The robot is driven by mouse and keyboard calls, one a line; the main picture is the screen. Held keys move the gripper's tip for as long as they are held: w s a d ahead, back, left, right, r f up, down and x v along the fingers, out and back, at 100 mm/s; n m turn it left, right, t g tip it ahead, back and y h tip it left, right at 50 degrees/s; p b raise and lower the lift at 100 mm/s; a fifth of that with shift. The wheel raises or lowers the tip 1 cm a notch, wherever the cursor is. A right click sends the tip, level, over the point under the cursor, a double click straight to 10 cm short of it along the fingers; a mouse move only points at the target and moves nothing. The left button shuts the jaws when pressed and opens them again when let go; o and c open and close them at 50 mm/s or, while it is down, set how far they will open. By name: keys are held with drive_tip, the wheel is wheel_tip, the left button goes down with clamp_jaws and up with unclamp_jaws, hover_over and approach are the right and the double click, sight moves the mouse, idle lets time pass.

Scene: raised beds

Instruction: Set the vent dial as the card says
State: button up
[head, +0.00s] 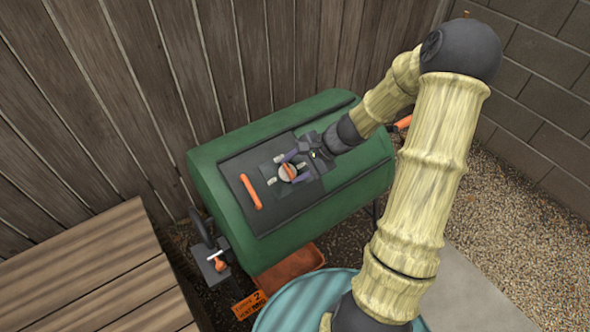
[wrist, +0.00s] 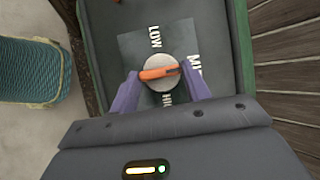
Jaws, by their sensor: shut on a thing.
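The vent dial (head: 287,173) is a round pale grey knob with an orange bar, set on a grey plate on the green drum's dark lid. The dial also shows in the wrist view (wrist: 158,59) with LOW, MID and a partly hidden HIGH around it. The bar lies nearly level there, its dark-marked end toward MID. My gripper (head: 296,169) is shut on the dial, with purple fingers on either side of it in the wrist view (wrist: 159,76). An orange card (head: 249,305) is low in front of the drum; I read a 2, but its other print is too small.
The green drum (head: 222,190) has an orange lid handle (head: 250,191) and a crank with an orange knob (head: 221,265). An orange-brown tray (head: 290,265) lies below. A fence and block wall close the back.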

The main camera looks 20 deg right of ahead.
idle(0.4)
drive_tip(key=o, duration=1)
drive_tip(key=v, duration=1.7)
drive_tip(key=shift+r, duration=0.15)
drive_tip(key=shift+d, duration=0.1)
drive_tip(key=s+a+f+n+h+p, duration=0.1)
drive_tip(key=s+a+f+n+h, duration=0.2)
drive_tip(key=s+a+n+h, duration=0.4)
drive_tip(key=s+a+n, duration=0.3)
drive_tip(key=a+n, duration=0.1)
drive_tip(key=n, duration=0.1)
drive_tip(key=shift+a+n+g+h+p, duration=0.3)
drive_tip(key=shift+a, duration=0.05)
